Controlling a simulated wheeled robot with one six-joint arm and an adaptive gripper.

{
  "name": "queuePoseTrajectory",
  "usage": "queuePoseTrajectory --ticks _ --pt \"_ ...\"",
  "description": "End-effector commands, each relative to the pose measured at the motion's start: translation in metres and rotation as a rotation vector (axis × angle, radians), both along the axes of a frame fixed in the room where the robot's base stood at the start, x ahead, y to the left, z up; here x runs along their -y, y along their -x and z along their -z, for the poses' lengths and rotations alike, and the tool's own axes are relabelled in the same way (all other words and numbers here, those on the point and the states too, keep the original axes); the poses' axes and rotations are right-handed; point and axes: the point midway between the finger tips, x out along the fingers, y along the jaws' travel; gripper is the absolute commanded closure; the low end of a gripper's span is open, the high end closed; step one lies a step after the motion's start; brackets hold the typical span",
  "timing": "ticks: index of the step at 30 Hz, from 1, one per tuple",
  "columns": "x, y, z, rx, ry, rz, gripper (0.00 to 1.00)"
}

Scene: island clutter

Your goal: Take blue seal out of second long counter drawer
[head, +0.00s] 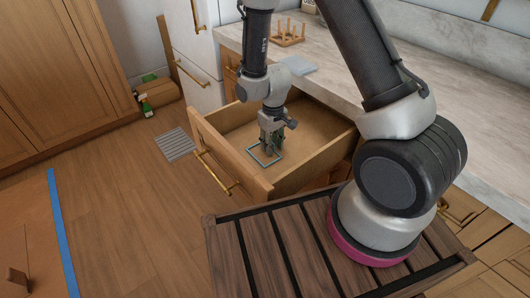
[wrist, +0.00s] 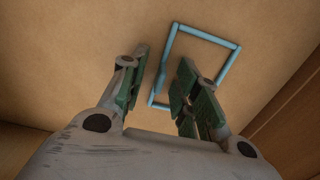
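The blue seal (head: 254,156) is a thin rectangular ring lying flat on the floor of the open wooden drawer (head: 223,172). In the wrist view the seal (wrist: 206,36) lies just beyond my fingertips. My gripper (head: 270,150) points down inside the drawer, close above the seal. In the wrist view my gripper (wrist: 160,75) is open, with its two green-padded fingers apart. The seal's left side shows between the fingers, and the right finger overlaps the ring's interior. I cannot tell whether the fingers touch the seal; the right finger hides part of it.
The drawer's front panel and walls surround my gripper. A marble counter (head: 335,60) runs above at the right, with a wooden peg rack (head: 288,36) and a grey-blue flat item (head: 298,66). A grey vent (head: 177,144) and a green-and-brown object (head: 155,92) are on the floor at left.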

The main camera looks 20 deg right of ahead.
Motion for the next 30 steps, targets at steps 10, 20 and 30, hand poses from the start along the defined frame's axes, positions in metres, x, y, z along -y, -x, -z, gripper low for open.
queuePoseTrajectory --ticks 10,20,30 --pt "0.000 0.000 0.000 -0.001 0.000 0.000 1.00" --pt "0.000 0.000 -0.005 0.000 0.000 0.000 1.00" --pt "0.000 -0.001 -0.063 0.005 -0.002 0.000 1.00"
